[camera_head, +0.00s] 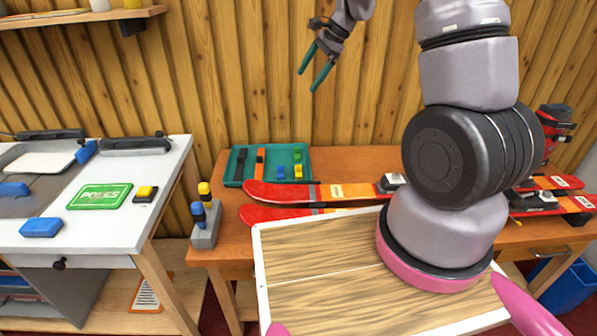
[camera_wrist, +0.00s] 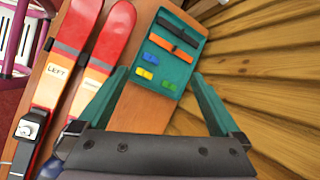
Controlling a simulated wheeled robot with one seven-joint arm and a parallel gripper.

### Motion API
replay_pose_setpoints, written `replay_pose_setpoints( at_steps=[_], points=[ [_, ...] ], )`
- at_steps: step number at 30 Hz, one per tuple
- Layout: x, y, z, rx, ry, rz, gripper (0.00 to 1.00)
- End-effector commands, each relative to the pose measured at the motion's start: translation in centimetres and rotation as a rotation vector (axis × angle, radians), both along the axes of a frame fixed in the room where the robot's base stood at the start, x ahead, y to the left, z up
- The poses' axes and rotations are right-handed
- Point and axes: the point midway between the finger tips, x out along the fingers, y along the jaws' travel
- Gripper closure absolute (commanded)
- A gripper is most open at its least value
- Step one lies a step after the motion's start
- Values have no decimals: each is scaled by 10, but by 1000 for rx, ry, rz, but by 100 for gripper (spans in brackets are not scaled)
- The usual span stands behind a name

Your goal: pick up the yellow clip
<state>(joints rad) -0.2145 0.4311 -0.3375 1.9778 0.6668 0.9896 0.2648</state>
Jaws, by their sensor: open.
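The yellow clip (camera_head: 298,172) lies in the teal tray (camera_head: 233,170) at the back of the wooden bench, next to small blue and green clips. The wrist view shows the yellow clip (camera_wrist: 144,73) near the tray's near edge. My gripper (camera_head: 310,80) is open and empty, in the air above the tray, in front of the plank wall. In the wrist view my gripper's teal fingers (camera_wrist: 160,78) stand wide apart, with the tray beyond them. Nothing hides the yellow clip.
An orange bar (camera_wrist: 177,39) and a black bar lie in the tray. Red skis (camera_head: 285,191) lie directly in front of the tray. A grey holder (camera_head: 206,233) with yellow-topped and blue-topped tools stands at the bench's left end. A white workbench (camera_head: 60,240) is at left.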

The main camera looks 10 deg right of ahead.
Motion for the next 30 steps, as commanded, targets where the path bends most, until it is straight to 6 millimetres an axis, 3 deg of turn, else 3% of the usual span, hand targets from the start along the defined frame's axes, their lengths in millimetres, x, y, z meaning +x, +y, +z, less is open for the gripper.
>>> replay_pose_setpoints(
  at_steps=[1,9,15,22,30],
  points=[
    [11,0,-28,-1,42,-33,0],
    [52,-4,-162,-14,207,-231,0],
    [61,-10,-242,-43,278,-331,0],
    [63,-12,-279,-57,303,-371,0],
    [65,4,-316,-57,303,-368,0]
  ],
)
